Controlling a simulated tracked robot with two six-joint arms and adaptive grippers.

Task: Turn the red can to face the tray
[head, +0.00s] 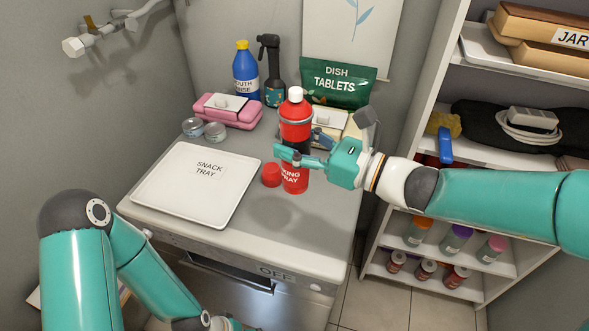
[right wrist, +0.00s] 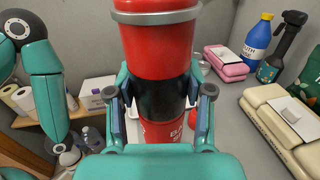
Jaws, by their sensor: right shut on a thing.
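The red can (head: 294,130) is a tall red spray can with a white top, a grey ring and a black band. It stands upright over the counter, right of the white snack tray (head: 158,206).
A small red cap-like piece (head: 271,175) lies beside the can's base. Behind stand a blue bottle (head: 245,75), a black spray bottle (head: 272,75), a green pouch (head: 338,85) and pink (head: 228,112) and cream packs. Shelves are at right. The counter front is clear.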

